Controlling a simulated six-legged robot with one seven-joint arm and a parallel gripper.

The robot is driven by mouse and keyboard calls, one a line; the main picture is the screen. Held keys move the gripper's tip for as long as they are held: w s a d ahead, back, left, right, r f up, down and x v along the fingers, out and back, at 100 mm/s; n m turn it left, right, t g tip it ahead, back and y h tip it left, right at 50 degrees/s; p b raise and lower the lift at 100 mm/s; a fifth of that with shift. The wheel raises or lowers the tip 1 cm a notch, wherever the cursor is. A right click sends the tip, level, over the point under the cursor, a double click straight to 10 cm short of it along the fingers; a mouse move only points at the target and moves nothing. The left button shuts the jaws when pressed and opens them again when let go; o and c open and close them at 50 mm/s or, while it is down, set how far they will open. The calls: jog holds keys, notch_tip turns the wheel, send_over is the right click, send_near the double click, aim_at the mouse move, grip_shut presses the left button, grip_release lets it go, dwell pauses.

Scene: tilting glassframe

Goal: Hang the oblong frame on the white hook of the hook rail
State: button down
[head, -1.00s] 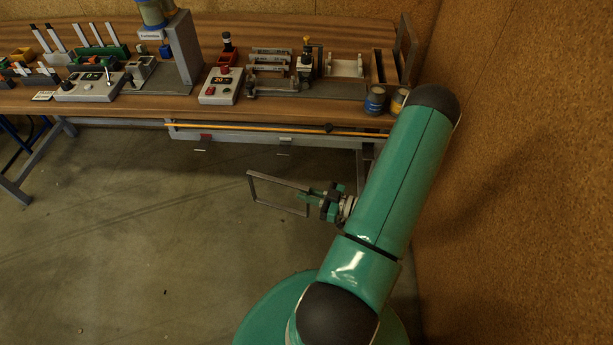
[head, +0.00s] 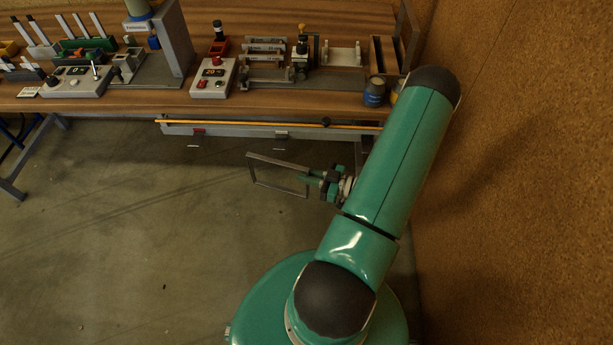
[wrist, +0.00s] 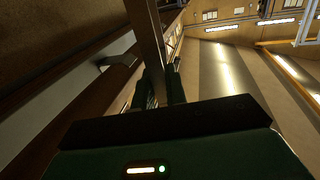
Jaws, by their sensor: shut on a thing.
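The oblong frame (head: 276,160) is a thin grey open rectangle. My gripper (head: 312,180) is shut on its right end and holds it in the air over the floor, slightly tilted. The hook rail (head: 240,131) is a grey strip along the bench's front, above the frame in the head view. A red mark (head: 199,132) and a pale mark (head: 281,134) show on it; the pale one appears to be the white hook. The frame hangs free, apart from the rail. In the wrist view a bar of the frame (wrist: 146,35) rises from the jaws.
The wooden bench (head: 130,103) carries a control box (head: 211,78), racks and a blue can (head: 375,91) near its front edge. An orange rod (head: 240,123) runs along the rail. A brown wall (head: 520,180) stands close on the right. The floor at left is clear.

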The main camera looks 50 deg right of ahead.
jog(key=w+d+f, duration=0.1)
jog(key=w+d, duration=0.4)
jog(key=d, duration=0.2)
jog(key=shift+w+f, duration=0.3)
jog(key=shift+w, duration=0.1)
dwell(0.8)
jog(key=shift+d, duration=0.1)
dwell(0.4)
jog(key=c, duration=1.3)
grip_release()
jog(key=shift+c, duration=0.2)
jog(key=shift+s, duration=0.1)
jog(key=shift+v, duration=4)
jog(key=s+a, duration=0.7)
jog(key=a, duration=0.2)
jog(key=shift+a, duration=0.3)
